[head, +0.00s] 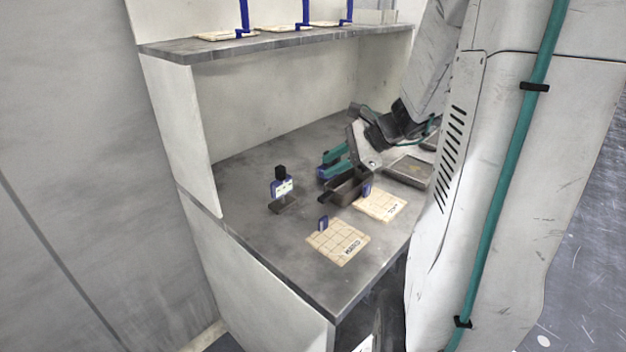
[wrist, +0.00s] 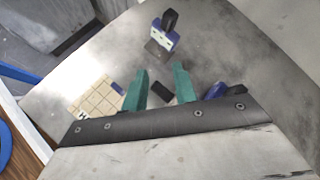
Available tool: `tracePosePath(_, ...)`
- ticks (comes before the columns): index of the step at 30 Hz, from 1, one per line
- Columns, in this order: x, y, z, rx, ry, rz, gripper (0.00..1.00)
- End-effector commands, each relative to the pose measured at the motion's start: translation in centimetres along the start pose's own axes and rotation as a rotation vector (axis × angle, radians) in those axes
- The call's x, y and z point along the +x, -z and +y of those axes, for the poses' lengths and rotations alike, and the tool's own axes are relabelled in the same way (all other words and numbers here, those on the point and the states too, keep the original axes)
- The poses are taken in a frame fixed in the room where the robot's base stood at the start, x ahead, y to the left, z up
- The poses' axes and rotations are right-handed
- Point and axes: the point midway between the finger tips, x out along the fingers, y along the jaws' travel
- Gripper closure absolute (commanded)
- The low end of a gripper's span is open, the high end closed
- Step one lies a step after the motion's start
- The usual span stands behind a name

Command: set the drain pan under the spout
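My gripper (head: 327,166) has two green fingers, held low over the bench; they also show in the wrist view (wrist: 158,81). They stand apart, with bare bench between their tips. A small black piece (wrist: 158,93) lies between them lower down, with gaps at its sides. A dark open box (head: 347,190), seemingly the drain pan, is just beside and below the gripper in the head view; I see no finger closed on it. I cannot tell which thing is the spout. A blue stand with a white label and black top (head: 282,187) stands upright beyond the fingertips (wrist: 163,36).
Two tiled, labelled mats lie near the bench front, one nearer (head: 338,243) and one farther right (head: 385,208). A shallow grey tray (head: 408,170) lies right of the gripper. A shelf (head: 220,48) with blue uprights overhangs the back. The bench left of the stand is clear.

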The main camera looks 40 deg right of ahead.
Motion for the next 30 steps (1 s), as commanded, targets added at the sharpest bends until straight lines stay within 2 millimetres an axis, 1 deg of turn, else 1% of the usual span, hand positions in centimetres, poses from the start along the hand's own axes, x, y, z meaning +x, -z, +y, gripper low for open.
tracePosePath(1, -0.9, 3.6, -1.5, 0.15, 0.086, -0.007, 0.72)
tracePosePath(2, -1.5, 5.5, -2.4, 0.23, 0.138, -0.013, 0.72)
tracePosePath(3, -2.3, 7.8, -3.3, 0.33, 0.201, -0.022, 0.72)
tracePosePath(6, -4.2, 13.0, -4.7, 0.531, 0.336, -0.042, 0.72)
tracePosePath(9, -5.6, 16.6, -5.1, 0.663, 0.428, -0.058, 0.72)
tracePosePath(10, -5.9, 17.3, -5.2, 0.69, 0.448, -0.062, 0.72)
tracePosePath(12, -6.3, 18.4, -5.4, 0.73, 0.477, -0.067, 0.72)
tracePosePath(14, -6.2, 18.9, -5.6, 0.747, 0.488, -0.07, 0.72)
tracePosePath(23, -3.0, 19.0, -7.1, 0.748, 0.488, -0.071, 0.72)
tracePosePath(27, -1.0, 19.0, -8.1, 0.747, 0.486, -0.071, 0.72)
tracePosePath(30, -0.1, 19.2, -8.6, 0.746, 0.487, -0.07, 0.72)
